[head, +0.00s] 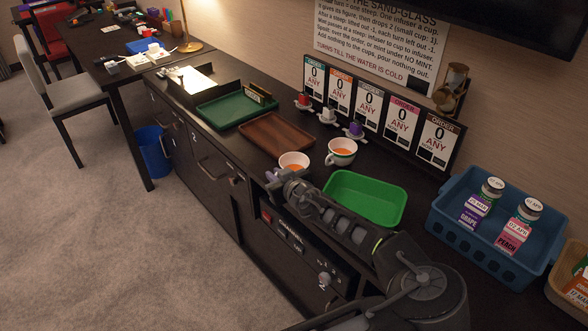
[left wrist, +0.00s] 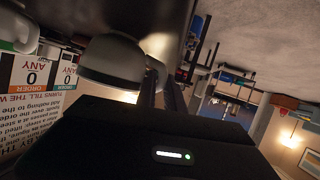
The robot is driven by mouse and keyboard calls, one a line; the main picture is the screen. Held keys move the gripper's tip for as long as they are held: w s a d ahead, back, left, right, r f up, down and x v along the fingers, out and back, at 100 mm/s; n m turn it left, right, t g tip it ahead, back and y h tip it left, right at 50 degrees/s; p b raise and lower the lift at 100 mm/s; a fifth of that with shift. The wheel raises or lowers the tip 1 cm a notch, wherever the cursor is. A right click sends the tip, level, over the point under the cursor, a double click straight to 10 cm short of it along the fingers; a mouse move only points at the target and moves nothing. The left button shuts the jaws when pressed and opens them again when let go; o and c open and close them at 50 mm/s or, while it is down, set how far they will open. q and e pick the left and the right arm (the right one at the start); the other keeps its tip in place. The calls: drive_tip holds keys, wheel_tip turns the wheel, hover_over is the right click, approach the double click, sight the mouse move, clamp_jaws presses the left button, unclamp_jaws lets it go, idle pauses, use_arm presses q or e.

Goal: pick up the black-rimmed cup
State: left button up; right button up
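A white cup (head: 341,153) with a dark rim and an orange drink stands on the counter behind the green tray. A second white cup (head: 294,162) with an orange drink stands nearer the front edge; its rim colour is hard to make out. My left gripper (head: 271,178) is at the front side of this nearer cup. In the left wrist view, which is upside down, a white cup (left wrist: 108,58) is close by, with its handle at the fingers (left wrist: 160,92). The fingers look apart, with a gap between them; I see no firm grip. My right gripper is not in view.
A bright green tray (head: 366,198) lies right of my left arm. A brown tray (head: 277,134) and dark green tray (head: 236,108) lie farther back. Order cards (head: 367,104) line the wall.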

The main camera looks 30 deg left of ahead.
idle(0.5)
use_arm(q)
clamp_jaws()
drive_tip(key=shift+r, duration=0.2)
idle(1.5)
drive_tip(key=shift+r, duration=4.85)
drive_tip(key=shift+d, duration=0.1)
